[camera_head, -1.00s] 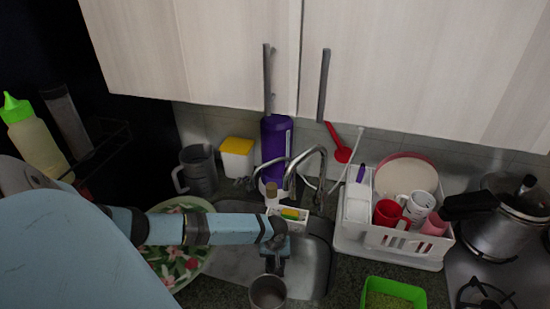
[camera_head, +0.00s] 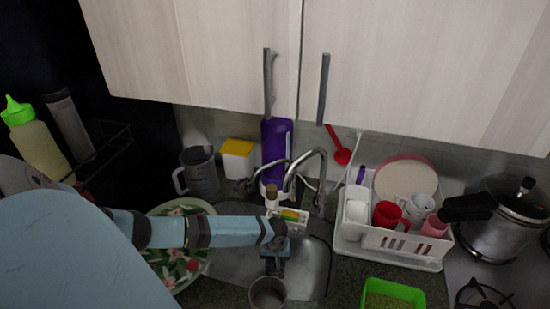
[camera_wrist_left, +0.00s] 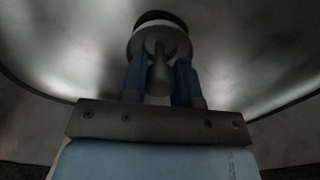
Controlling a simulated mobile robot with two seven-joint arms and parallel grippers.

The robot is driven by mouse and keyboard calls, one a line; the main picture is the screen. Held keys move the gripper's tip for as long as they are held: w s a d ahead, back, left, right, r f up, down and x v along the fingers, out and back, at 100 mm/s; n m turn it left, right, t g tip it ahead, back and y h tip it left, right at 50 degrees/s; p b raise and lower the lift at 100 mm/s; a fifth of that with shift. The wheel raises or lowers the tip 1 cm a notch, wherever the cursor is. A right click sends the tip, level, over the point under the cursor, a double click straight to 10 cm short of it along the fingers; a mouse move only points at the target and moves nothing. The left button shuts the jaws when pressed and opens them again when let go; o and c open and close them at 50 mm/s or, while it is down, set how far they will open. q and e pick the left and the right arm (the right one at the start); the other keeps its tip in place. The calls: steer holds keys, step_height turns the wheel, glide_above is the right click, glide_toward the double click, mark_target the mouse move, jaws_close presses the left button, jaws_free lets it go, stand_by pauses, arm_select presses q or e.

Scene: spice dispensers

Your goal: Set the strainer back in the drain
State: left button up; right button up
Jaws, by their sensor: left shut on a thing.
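The strainer (camera_wrist_left: 160,45) is a round grey metal piece with a central stem, seen between my fingers in the left wrist view. My left gripper (camera_wrist_left: 160,82) is shut on its stem. In the head view the left gripper (camera_head: 274,264) points down into the steel sink (camera_head: 312,262), and my own wrist hides the strainer there. A dark curved band, possibly the drain's edge (camera_wrist_left: 160,16), shows just beyond the strainer's rim. I cannot tell whether the strainer touches the sink floor or sits in the drain. My right gripper is out of view.
The faucet (camera_head: 318,165) and a sponge caddy (camera_head: 290,216) stand behind the gripper. A metal cup (camera_head: 267,293) is close in front. A floral plate (camera_head: 182,262) is to the left, and a white dish rack (camera_head: 390,247) is to the right.

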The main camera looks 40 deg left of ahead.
arm_select(q)
steer(key=shift+f+b, duration=0.5)
steer(key=shift+f, duration=0.5)
steer(key=o, duration=0.9)
steer(key=shift+o, duration=0.2)
step_height(320, 180, up, 12)
steer(key=shift+d, duration=0.1)
